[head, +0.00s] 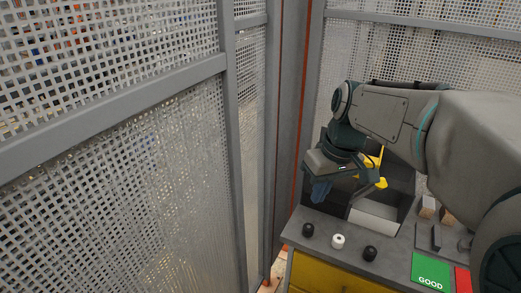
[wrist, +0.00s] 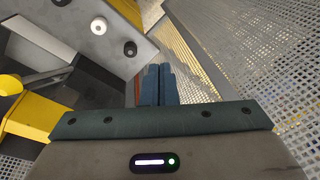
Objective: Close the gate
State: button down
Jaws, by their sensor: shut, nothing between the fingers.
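The gate, a grey-framed perforated mesh panel (head: 110,130), fills the left of the head view. Its vertical frame edge stands next to a grey post (head: 290,130) with a red-brown stripe. A narrow strip of mesh shows between them, and I cannot tell whether the gate is fully shut. My gripper (head: 320,190) hangs over the back of the workbench, to the right of the post and apart from the mesh. In the wrist view its blue fingers (wrist: 157,84) are together with nothing between them. Mesh panels (wrist: 260,50) also show to the right there.
The grey workbench (head: 325,262) has a yellow front, with black and white knobs (head: 338,241) along its edge. A green GOOD plate (head: 430,271) and a red plate (head: 462,280) lie at the right. A yellow part (head: 372,165) stands close behind my gripper.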

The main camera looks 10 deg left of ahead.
jog(key=w+a+r+n+g+y+p, duration=0.1)
jog(key=w+a+r+n+g+y, duration=0.1)
jog(key=w+a+n, duration=0.4)
jog(key=w+a+r+n+g+y, duration=0.2)
jog(key=w+a+r+n, duration=0.1)
jog(key=w, duration=0.5)
jog(key=s+a+f+p, duration=0.2)
jog(key=s+a+f, duration=0.4)
jog(key=s+f, duration=0.1)
jog(key=shift+a+f, duration=0.25)
jog(key=shift+f, duration=0.1)
